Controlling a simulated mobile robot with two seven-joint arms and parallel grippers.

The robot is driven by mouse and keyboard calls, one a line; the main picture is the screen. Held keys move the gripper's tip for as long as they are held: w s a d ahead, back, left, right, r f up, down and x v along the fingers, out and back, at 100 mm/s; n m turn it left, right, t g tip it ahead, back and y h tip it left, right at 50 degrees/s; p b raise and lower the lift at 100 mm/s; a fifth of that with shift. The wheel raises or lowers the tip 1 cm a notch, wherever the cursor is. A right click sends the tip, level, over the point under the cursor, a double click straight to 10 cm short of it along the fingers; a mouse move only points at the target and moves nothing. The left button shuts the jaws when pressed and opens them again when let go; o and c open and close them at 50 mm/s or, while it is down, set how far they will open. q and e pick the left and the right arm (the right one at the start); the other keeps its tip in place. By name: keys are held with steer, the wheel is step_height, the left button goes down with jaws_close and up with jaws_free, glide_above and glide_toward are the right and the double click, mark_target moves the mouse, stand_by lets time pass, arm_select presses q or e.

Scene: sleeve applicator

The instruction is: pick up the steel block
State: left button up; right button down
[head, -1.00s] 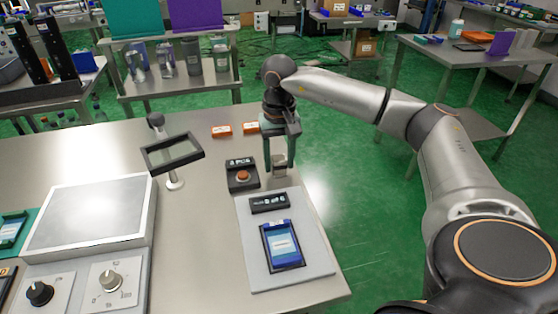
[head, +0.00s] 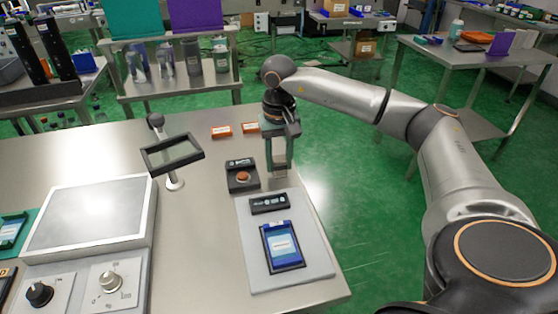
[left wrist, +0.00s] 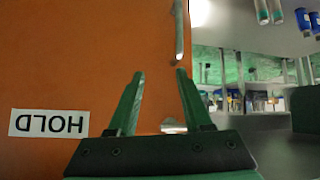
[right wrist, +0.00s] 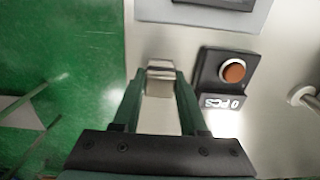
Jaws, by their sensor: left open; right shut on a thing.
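The steel block (head: 280,157) is a small grey metal piece between the fingers of my right gripper (head: 279,168), near the right edge of the steel table (head: 205,215). In the right wrist view the block (right wrist: 160,84) shows between the fingertips, with a finger against each side. My right gripper (right wrist: 161,76) is shut on it. I cannot tell whether its underside touches the table. My left gripper (left wrist: 160,73) is open and empty in the left wrist view, and is not seen in the head view.
A black box with a red button (head: 243,176) stands just left of the block. A framed magnifier (head: 173,154) stands further left. An orange surface marked HOLD (left wrist: 40,65) fills much of the left wrist view.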

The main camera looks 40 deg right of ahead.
mark_target(278, 158)
steer(key=shift+r, duration=0.2)
steer(key=shift+r, duration=0.25)
step_height(278, 158, up, 2)
steer(key=shift+r, duration=0.15)
steer(key=s+a+r+p, duration=0.1)
steer(key=s+a+r, duration=0.9)
steer(key=shift+p, duration=0.3)
